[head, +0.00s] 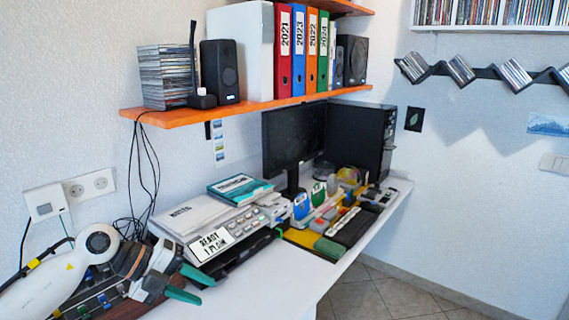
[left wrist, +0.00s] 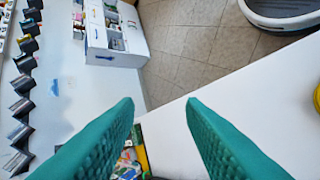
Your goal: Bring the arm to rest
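My left arm comes in at the lower left of the head view. My left gripper (head: 198,285) hangs over the front left part of the white desk (head: 270,281), with its green fingers pointing right. In the left wrist view the two green fingers of the gripper (left wrist: 160,102) stand wide apart with nothing between them. My right gripper shows in neither view.
A printer (head: 215,226) stands on the desk just beyond my left gripper. A colourful tray of items, a monitor (head: 293,140) and a computer tower (head: 358,140) stand farther back. An orange shelf (head: 262,106) overhangs the desk. The front desk strip is clear.

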